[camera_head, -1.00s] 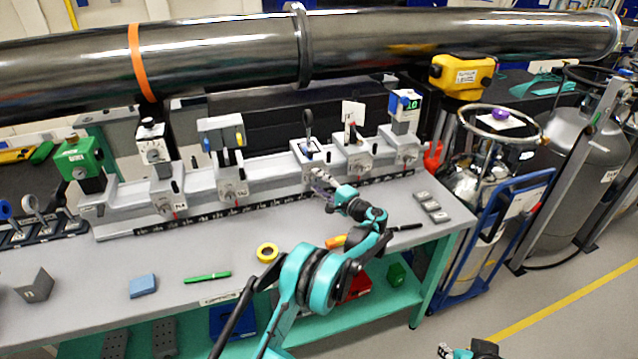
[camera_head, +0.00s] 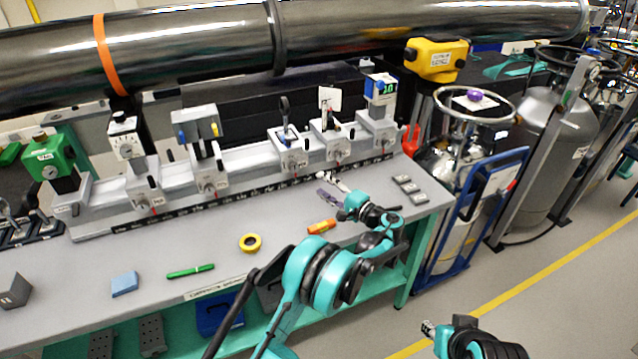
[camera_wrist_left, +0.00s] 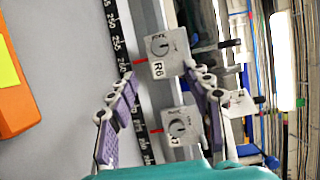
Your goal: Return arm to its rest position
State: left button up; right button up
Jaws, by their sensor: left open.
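My left gripper (camera_head: 329,189) is open and empty above the bench top, in front of the rail (camera_head: 240,172). In the left wrist view its two purple-padded fingers (camera_wrist_left: 158,74) stand apart. Between and beyond them show a carriage marked R6 (camera_wrist_left: 160,50) and a second carriage (camera_wrist_left: 180,128), with nothing held. My left arm (camera_head: 335,270) reaches over the bench's front edge. My right gripper (camera_head: 428,330) shows at the bottom of the head view, away from the bench over the floor; its jaws are too small to judge.
On the bench (camera_head: 70,285) lie an orange object (camera_head: 322,227), a yellow tape roll (camera_head: 250,243), a green marker (camera_head: 190,271), a blue block (camera_head: 125,284) and small grey blocks (camera_head: 409,189). A gas-cylinder cart (camera_head: 480,200) stands right of the bench. Open floor lies at lower right.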

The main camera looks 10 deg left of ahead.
dwell(0.3)
pick_arm(q)
jog(key=s+a+r+n+g+h, duration=0.1)
jog(key=s+a+r+g+h, duration=0.1)
jog(key=s+a+r+h, duration=0.45)
jog(key=s+a+r+n+g+h, duration=0.1)
jog(key=s+a, duration=0.3)
jog(key=s, duration=0.6)
jog(key=s+d+f+n+h, duration=0.2)
jog(key=s+h, duration=0.1)
jog(key=s, duration=0.9)
jog(key=s+d+f+n+h, duration=0.2)
jog(key=s+d+f+h, duration=0.1)
jog(key=s, duration=1)
jog(key=shift+d+f+n+h, duration=0.3)
jog(key=shift+f+n+h, duration=0.1)
jog(key=shift+h, duration=0.35)
